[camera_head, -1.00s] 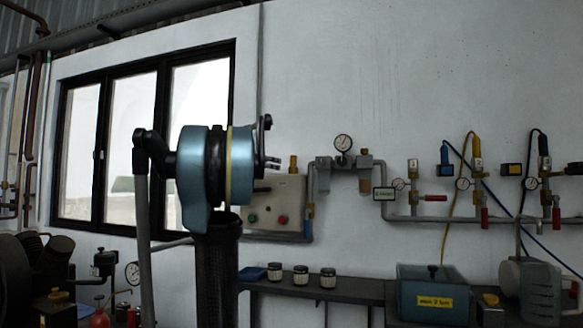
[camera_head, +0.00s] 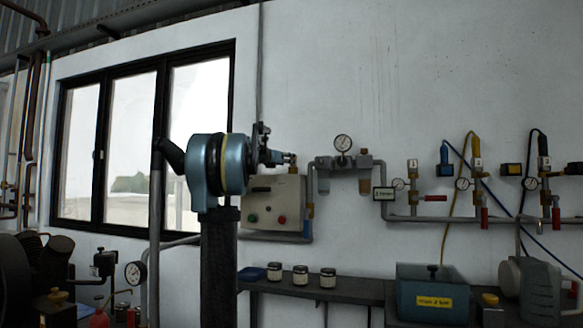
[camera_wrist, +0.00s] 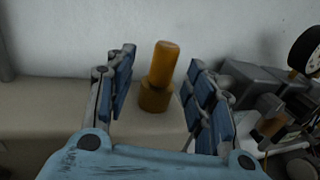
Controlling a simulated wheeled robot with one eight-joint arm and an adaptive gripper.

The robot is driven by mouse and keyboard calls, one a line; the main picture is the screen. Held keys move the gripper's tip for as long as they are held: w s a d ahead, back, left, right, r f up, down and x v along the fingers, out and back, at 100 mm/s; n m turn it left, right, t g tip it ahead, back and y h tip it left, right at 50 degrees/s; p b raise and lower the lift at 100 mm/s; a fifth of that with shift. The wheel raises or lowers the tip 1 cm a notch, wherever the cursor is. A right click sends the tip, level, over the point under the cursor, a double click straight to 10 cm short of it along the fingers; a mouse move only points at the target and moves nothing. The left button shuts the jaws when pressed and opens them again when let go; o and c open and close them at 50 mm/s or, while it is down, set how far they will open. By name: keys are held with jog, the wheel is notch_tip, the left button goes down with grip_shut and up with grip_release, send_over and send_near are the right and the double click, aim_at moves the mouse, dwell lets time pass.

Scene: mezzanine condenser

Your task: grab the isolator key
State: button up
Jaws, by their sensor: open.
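The isolator key is an orange-brown upright knob with a wider collar below. In the wrist view, the key (camera_wrist: 161,72) stands on top of the pale control box (camera_wrist: 50,120), between my gripper's two fingers (camera_wrist: 163,88). The fingers are open, with a gap on each side of the key. In the head view, my gripper (camera_head: 284,158) is at the top of the box (camera_head: 265,212) and partly hides the key (camera_head: 293,169).
A window (camera_head: 140,150) is at left. Small jars (camera_head: 300,275) stand on a shelf below the box. A blue case (camera_head: 432,295) is at lower right.

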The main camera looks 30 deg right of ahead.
aim_at(293, 166)
jog(key=shift+x, duration=2.75)
jog(key=shift+s+f, duration=0.1)
jog(key=shift+s, duration=0.05)
grip_shut()
